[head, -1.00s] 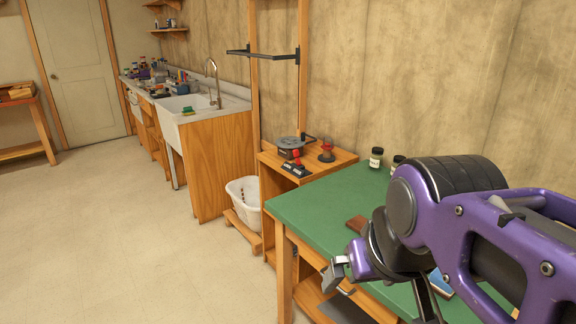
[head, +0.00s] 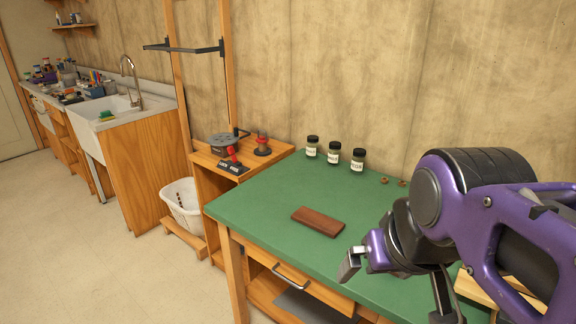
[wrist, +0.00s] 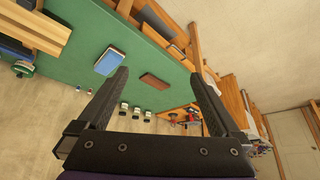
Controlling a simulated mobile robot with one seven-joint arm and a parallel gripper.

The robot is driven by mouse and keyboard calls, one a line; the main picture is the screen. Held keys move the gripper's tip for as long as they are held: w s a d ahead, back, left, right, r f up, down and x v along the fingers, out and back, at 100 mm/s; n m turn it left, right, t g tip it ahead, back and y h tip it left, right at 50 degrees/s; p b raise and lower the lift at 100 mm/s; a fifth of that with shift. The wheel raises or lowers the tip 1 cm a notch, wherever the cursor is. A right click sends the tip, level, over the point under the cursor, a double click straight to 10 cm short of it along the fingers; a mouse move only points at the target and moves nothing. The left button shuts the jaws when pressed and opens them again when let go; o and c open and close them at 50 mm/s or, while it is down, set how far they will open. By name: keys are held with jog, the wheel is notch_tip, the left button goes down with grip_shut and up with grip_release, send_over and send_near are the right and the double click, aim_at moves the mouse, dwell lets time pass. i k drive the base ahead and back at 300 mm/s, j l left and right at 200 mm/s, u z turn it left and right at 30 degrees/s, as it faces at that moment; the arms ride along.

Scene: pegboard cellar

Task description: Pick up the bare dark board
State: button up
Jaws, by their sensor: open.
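The bare dark board (head: 318,221) is a small reddish-brown rectangle lying flat on the green tabletop (head: 262,188), near its front left part. It also shows in the wrist view (wrist: 155,81), beyond and between my fingers. My gripper (wrist: 163,82) is open and empty. In the head view the gripper (head: 349,264) is at the right, above the table's front edge and apart from the board. The arm hides the right part of the table.
Three labelled jars (head: 333,153) stand along the back of the table. A blue-topped block (wrist: 109,60) lies on the table too. A wooden stand (head: 240,170) with a round grey device adjoins the left end. The tabletop around the board is clear.

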aim_at(330, 227)
jog(key=i+j+z, duration=0.1)
jog(key=z, duration=0.3)
jog(key=j+z, duration=0.15)
jog(key=z, duration=0.3)
jog(key=i+j+z, duration=0.1)
jog(key=z, duration=0.3)
jog(key=j+z, duration=0.4)
jog(key=j, duration=0.55)
